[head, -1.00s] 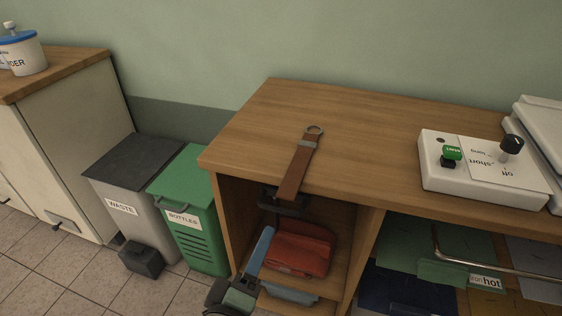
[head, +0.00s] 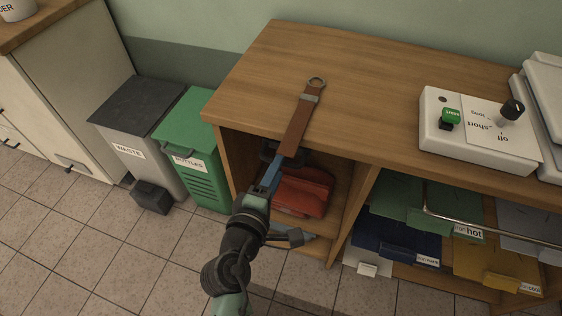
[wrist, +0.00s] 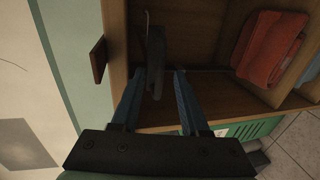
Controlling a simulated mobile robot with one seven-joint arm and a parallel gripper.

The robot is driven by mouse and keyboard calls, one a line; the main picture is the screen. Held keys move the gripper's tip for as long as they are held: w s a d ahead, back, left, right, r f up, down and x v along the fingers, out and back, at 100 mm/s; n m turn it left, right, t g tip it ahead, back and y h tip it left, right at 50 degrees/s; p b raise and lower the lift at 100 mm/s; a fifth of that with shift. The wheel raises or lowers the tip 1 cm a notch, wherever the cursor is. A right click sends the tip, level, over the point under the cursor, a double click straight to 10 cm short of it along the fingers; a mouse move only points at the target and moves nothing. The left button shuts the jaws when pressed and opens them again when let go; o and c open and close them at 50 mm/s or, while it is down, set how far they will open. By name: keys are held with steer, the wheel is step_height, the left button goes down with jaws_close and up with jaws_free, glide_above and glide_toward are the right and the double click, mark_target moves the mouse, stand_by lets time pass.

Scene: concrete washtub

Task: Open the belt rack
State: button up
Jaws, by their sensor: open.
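A brown strap (head: 300,120) with a grey band and a metal ring at its far end lies on the wooden counter and reaches over its front edge. Below that edge, a dark bar-like piece (head: 268,153) shows at the top of the open compartment; I take it for part of the belt rack. In the wrist view a dark grey piece (wrist: 155,60) extends between my blue fingers. My gripper (wrist: 157,76) is open, with fingers on either side of it; contact cannot be told. In the head view my gripper (head: 274,174) partly hides the compartment front.
A folded red cloth (head: 303,192) lies in the compartment, also visible in the wrist view (wrist: 270,45). A green bottles bin (head: 190,150) and grey waste bin (head: 138,120) stand left. A white control box (head: 475,135) sits on the counter. Floor in front is clear.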

steer(key=shift+x, duration=1.75)
jaws_close()
